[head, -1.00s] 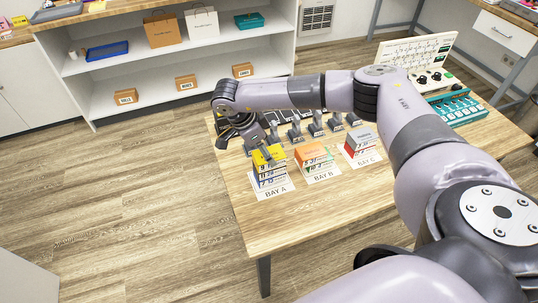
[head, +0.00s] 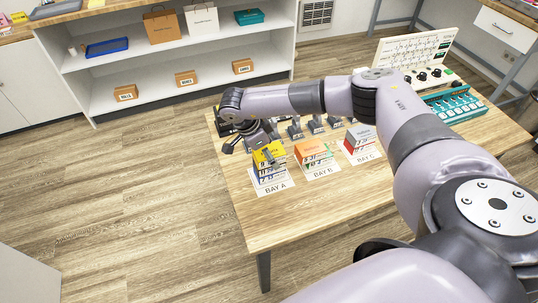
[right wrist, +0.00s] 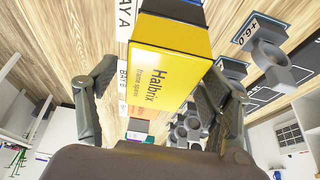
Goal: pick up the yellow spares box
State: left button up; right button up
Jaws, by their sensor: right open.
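The yellow spares box (head: 271,151), marked "Halbrix" in the right wrist view (right wrist: 170,62), lies on top of a stack on the BAY A label (head: 275,188). My right gripper (head: 249,151) is open at this box, with one finger over or beside its near top. In the right wrist view the open fingers (right wrist: 160,80) stand on either side of the box, and I see a gap at the left finger. Contact at the right finger cannot be told. My left gripper is not in view.
An orange-topped stack (head: 314,153) at BAY B and a grey-topped stack (head: 361,134) at BAY C stand to the right. Several grey fixtures (head: 316,125) stand behind the stacks. The table (head: 300,215) is bare in front. A white panel (head: 420,55) and teal tray (head: 455,106) stand far right.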

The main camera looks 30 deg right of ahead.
jog(key=c, duration=1.3)
